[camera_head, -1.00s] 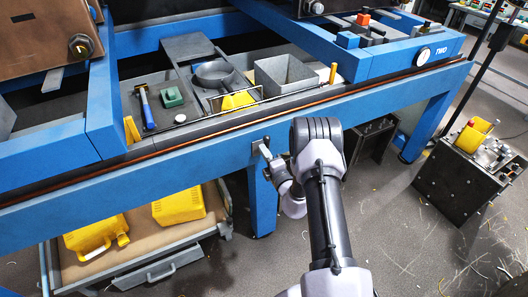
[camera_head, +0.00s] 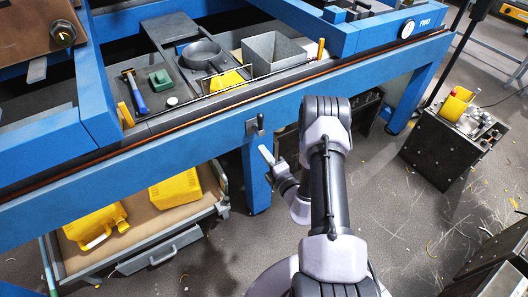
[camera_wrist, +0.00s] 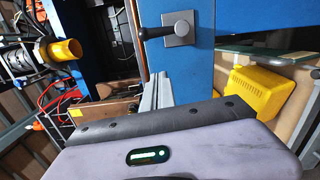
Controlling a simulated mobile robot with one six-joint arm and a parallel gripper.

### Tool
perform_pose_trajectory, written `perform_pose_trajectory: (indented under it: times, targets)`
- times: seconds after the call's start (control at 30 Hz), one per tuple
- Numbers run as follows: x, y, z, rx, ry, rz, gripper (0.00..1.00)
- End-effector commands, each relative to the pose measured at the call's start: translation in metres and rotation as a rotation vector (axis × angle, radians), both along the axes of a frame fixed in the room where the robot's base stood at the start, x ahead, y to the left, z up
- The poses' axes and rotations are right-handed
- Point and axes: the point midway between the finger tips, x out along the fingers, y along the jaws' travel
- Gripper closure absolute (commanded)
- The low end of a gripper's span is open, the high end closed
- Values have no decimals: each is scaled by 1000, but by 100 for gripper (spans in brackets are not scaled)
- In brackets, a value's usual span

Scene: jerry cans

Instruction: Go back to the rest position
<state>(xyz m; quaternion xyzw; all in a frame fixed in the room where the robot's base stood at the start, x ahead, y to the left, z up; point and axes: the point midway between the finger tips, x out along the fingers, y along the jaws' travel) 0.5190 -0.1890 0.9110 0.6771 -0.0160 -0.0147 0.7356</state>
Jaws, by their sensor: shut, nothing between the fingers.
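My gripper (camera_head: 267,158) is at the end of my bent arm, in front of the blue bench frame (camera_head: 170,155). It looks shut and empty, with its fingers pointing up and left below a dark lever handle (camera_head: 255,125). In the wrist view its fingers (camera_wrist: 157,92) lie together, and the same handle (camera_wrist: 178,29) shows above them. Two yellow jerry cans, one at the front left (camera_head: 95,224) and one behind it (camera_head: 175,188), lie on a low wooden-topped cart under the bench. A yellow can (camera_wrist: 258,92) also shows in the wrist view.
The bench top holds a hammer (camera_head: 135,93), a grey bin (camera_head: 273,56), a round pan (camera_head: 200,53) and a yellow piece (camera_head: 226,81). A dark machine box (camera_head: 440,148) with a yellow part stands at the right. The floor between has free room.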

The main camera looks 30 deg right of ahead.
Motion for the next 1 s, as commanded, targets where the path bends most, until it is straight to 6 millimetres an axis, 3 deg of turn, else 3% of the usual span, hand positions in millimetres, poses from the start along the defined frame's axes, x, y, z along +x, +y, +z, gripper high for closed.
perform_pose_trajectory:
  times: [0.37,0.43,0.47,0.57,0.67,0.7,0.77,0.83,0.9,1.0]
  targets:
    - [1,1,1,-2,-1,3,100]
    - [7,9,11,-25,-13,41,100]
    - [12,18,21,-47,-24,79,100]
    - [30,73,80,-195,-96,304,100]
    - [23,157,148,-441,-207,616,100]
    - [10,191,172,-559,-260,745,100]
    - [-21,239,202,-763,-354,940,100]
    - [-75,288,225,-1058,-488,1174,100]
    - [-137,317,233,-1413,-652,1396,100]
    - [-211,316,224,-1967,-896,1629,100]
